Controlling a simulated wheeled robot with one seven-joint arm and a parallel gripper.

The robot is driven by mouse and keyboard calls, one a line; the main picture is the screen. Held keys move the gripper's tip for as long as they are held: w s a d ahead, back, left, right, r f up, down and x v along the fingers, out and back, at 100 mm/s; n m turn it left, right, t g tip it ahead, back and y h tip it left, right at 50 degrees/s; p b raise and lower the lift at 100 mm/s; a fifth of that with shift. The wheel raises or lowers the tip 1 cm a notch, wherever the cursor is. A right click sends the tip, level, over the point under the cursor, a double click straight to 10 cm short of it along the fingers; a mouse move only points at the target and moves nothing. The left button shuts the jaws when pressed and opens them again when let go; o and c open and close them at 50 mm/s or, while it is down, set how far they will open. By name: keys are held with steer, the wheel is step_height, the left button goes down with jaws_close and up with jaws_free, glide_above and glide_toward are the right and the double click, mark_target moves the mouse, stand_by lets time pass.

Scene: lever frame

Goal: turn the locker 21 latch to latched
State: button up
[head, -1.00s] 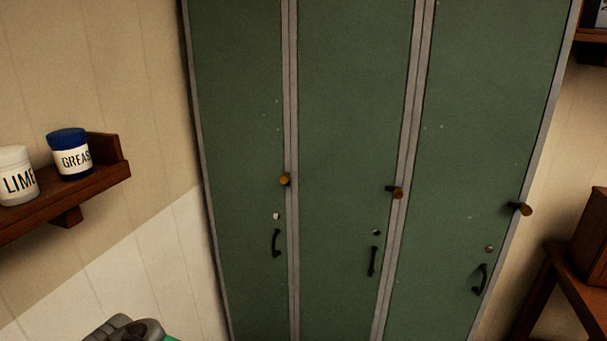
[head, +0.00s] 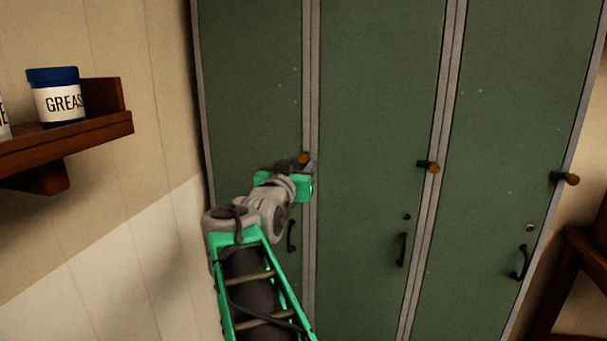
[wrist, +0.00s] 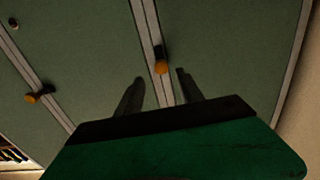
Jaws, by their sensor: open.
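Three green lockers stand side by side; I can read no numbers, so I cannot tell which is locker 21. The left latch (head: 304,158) has an orange knob and sits by the post between the left and middle lockers. My gripper (head: 293,166) is at this latch, partly hiding it. In the wrist view, which looks upside down, the open fingers (wrist: 160,77) point at the latch knob (wrist: 162,67), which appears between and just beyond the tips. Contact cannot be told. Its dark arm runs roughly along the post. The middle latch (head: 430,167) points sideways to the right.
The right latch (head: 567,179) also points right. Black door handles, such as the middle one (head: 402,250), sit below the latches. A wooden shelf (head: 75,140) with a grease jar (head: 55,97) juts from the left wall. Wooden furniture (head: 570,285) stands at the right.

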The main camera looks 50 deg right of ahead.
mark_target(303, 158)
steer(key=p+x, duration=0.1)
steer(key=x, duration=0.6)
steer(key=shift+w+d, duration=0.1)
steer(key=shift+w, duration=0.1)
steer(key=shift+c, duration=0.6)
jaws_close()
